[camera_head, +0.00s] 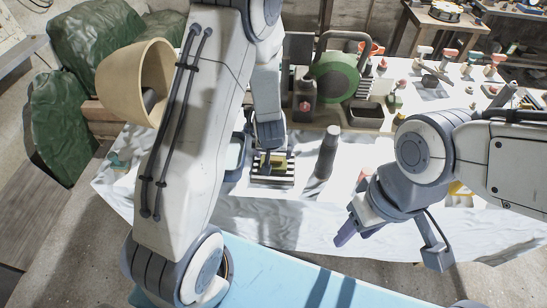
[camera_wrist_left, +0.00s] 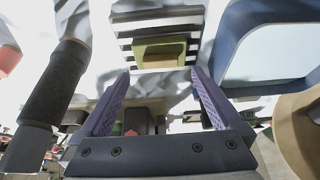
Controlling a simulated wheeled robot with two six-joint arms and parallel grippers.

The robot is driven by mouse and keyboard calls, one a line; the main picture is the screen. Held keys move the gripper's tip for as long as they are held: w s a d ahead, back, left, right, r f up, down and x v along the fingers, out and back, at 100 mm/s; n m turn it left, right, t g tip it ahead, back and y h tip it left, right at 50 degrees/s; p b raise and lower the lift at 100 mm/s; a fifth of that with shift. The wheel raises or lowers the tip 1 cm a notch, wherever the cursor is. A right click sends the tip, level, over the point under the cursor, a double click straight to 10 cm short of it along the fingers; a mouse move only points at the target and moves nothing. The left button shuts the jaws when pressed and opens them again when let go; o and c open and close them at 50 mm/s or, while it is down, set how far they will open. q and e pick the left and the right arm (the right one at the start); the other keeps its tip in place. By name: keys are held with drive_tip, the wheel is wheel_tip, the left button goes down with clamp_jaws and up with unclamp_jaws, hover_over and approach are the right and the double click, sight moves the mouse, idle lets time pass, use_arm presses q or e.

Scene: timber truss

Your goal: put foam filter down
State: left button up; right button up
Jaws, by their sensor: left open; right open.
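The foam filter looks to be the small olive-green and tan block (camera_head: 274,162). It rests on a black-and-white striped pad (camera_head: 272,181) on the white-covered table. The left wrist view shows the block (camera_wrist_left: 160,52) on the stripes (camera_wrist_left: 128,33), just beyond my fingertips. My left gripper (camera_head: 268,158) is over the pad, and its arm hides part of the block. In the left wrist view its purple fingers (camera_wrist_left: 158,88) are spread with nothing between them. My right gripper (camera_head: 350,232) is open and empty over the table's front right part.
A blue-rimmed tray (camera_head: 234,158) is close on the left. A green round machine (camera_head: 336,76) and a dark bin (camera_head: 366,116) stand behind. The front cloth is clear.

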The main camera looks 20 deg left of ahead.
use_arm(q)
drive_tip(key=s+d+r+m+g+h+p, duration=0.2)
drive_tip(key=s+d+r+m+h, duration=0.3)
drive_tip(key=s+d+r, duration=0.9)
drive_tip(key=s+r+m+g+y, duration=0.2)
drive_tip(key=s+r+m, duration=0.3)
drive_tip(key=s+r, duration=0.3)
drive_tip(key=s, duration=0.3)
drive_tip(key=shift+s+d+m+y, duration=0.3)
drive_tip(key=shift+s+y, duration=0.1)
drive_tip(key=shift+f, duration=0.1)
wheel_tip(320, 180, down, 10)
drive_tip(key=b, duration=1)
drive_tip(key=shift+f+b, duration=0.25)
drive_tip(key=shift+b, duration=0.1)
